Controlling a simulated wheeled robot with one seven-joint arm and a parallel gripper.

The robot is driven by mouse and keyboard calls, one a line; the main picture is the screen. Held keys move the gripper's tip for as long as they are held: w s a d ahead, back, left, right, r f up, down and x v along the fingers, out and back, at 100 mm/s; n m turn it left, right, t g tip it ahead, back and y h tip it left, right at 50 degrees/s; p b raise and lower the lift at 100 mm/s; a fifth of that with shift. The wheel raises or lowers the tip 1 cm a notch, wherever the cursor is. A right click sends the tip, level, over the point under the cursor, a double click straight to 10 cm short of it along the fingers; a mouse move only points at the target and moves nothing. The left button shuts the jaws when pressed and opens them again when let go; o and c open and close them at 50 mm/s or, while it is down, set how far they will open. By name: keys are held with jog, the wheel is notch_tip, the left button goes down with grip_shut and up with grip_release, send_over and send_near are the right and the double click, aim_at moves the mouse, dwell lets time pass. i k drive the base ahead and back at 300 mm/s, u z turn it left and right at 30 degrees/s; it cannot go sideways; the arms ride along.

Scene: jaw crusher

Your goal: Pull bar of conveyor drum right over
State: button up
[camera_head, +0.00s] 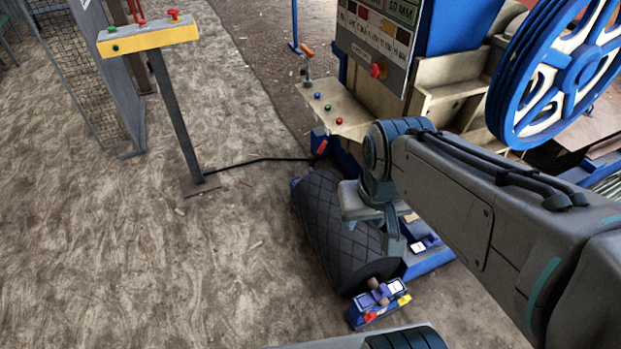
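The dark conveyor drum (332,222) with a diamond-pattern surface lies low over the ground in the middle of the view. A blue bracket (378,304) with red and yellow patches sits at its near end, around a brownish shaft end (379,291). A small red piece (322,147) shows at its far end. I cannot tell for certain which part is the bar. My gripper (394,243) points down over the right side of the drum, near its near end. My wrist partly hides the drum and the fingertips. I cannot tell whether it touches anything or is open.
The blue and cream crusher (450,85) with a control panel (377,45) and big blue wheel (556,75) stands behind my arm. A yellow control post (148,38) stands upper left, its cable (260,159) running to the machine. Ground to the left is open.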

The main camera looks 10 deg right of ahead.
aim_at(354, 263)
jog(key=k, duration=0.6)
jog(key=u, duration=0.75)
jog(key=i, duration=1.3)
jog(key=u, duration=0.45)
jog(key=i, duration=1.65)
jog(key=z, duration=1.2)
jog(key=i, duration=1.05)
jog(key=z, duration=0.85)
